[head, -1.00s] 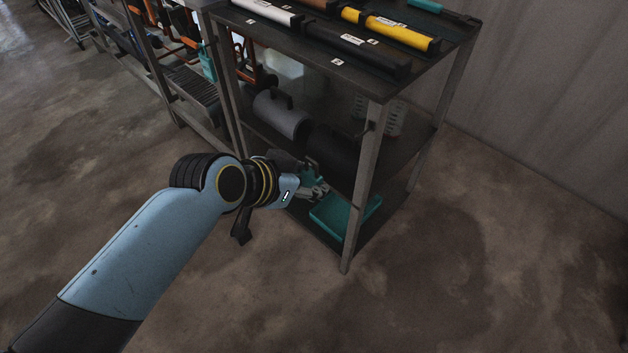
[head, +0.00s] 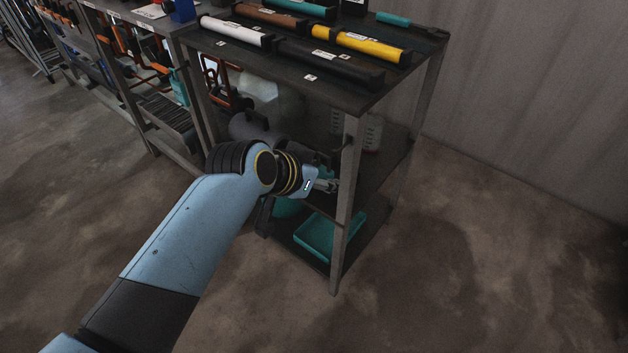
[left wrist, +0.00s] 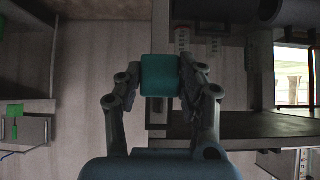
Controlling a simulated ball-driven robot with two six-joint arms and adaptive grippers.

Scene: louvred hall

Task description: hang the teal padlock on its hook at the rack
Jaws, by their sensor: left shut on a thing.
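My left gripper (head: 326,185) is shut on a teal block (left wrist: 161,75), which looks like the body of the teal padlock. In the left wrist view the block sits squarely between the two fingertips; no shackle shows. In the head view the gripper is beside the near post of the shelf unit, around middle-shelf height, and the held padlock is not clearly visible. I cannot make out the padlock's hook or a rack for it in either view. My right gripper is not in view.
A dark shelf unit (head: 300,75) stands ahead, with a yellow tube (head: 370,46) and a white tube (head: 236,31) on top. Its near post (head: 346,205) is close to my gripper. A teal tray (head: 325,235) lies on the bottom shelf. Floor at right is clear.

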